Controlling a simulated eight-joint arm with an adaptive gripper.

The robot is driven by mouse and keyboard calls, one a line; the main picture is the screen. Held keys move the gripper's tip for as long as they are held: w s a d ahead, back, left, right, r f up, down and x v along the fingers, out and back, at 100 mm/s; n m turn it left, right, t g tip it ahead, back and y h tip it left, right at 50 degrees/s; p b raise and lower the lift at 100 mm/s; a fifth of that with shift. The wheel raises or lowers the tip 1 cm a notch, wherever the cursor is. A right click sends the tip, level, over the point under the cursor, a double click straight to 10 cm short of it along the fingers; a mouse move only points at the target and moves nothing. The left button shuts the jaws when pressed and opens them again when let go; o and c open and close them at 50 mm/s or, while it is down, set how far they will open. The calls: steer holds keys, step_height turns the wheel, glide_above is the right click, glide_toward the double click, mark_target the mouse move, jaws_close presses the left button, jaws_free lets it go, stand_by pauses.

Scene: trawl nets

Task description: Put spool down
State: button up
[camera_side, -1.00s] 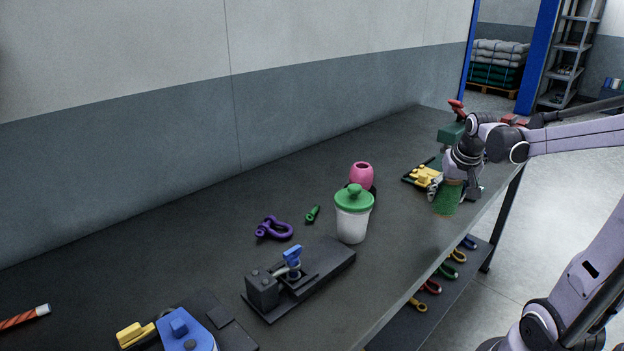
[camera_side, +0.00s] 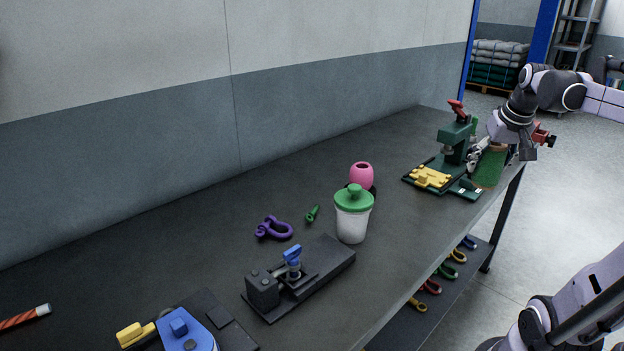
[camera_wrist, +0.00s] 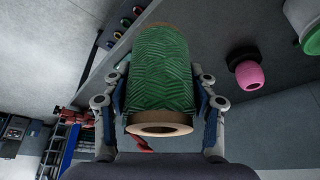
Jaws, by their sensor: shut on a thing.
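The spool (camera_side: 489,167) is a tan cone wound with green twine. My gripper (camera_side: 488,154) is shut on it near the far right end of the bench, beside the green press. In the wrist view the green spool (camera_wrist: 162,75) sits between both fingers of my gripper (camera_wrist: 162,100), with its tan open end toward the camera. In the side view it is upright or slightly tilted at the bench's front edge. I cannot tell whether its base touches the bench.
A green press (camera_side: 455,140) with a yellow block (camera_side: 431,177) stands just left of the spool. A pink ball of twine (camera_side: 361,176), a white jar with green lid (camera_side: 353,216), a purple shackle (camera_side: 273,228) and a black fixture (camera_side: 310,277) stand nearer. The bench's middle back is clear.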

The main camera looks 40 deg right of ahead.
steer(key=w+a+r+n+y, duration=0.1)
steer(key=w+a+n, duration=0.25)
steer(key=w, duration=0.45)
steer(key=w+a+n+t+y, duration=0.1)
steer(key=w+a+n, duration=0.1)
steer(key=w+a, duration=0.5)
steer(key=w+a+r+n+y, duration=0.1)
steer(key=w+a+n, duration=0.2)
steer(key=w, duration=0.7)
steer(key=w+a+n+y, duration=0.1)
steer(key=w+a+n, duration=0.3)
steer(key=w+a, duration=0.7)
steer(key=w+a+f+n+y, duration=0.2)
steer(key=a+n, duration=0.2)
steer(key=a, duration=1.2)
steer(key=shift+w+a+f, duration=0.45)
steer(key=shift+a+f, duration=1.5)
steer(key=shift+f, duration=0.8)
steer(key=shift+w+a+f, duration=0.45)
steer(key=shift+a+f, duration=1.5)
steer(key=shift+f, duration=0.75)
steer(key=shift+w+a+f, duration=0.45)
steer(key=shift+a+f, duration=1.5)
steer(key=shift+f, duration=0.8)
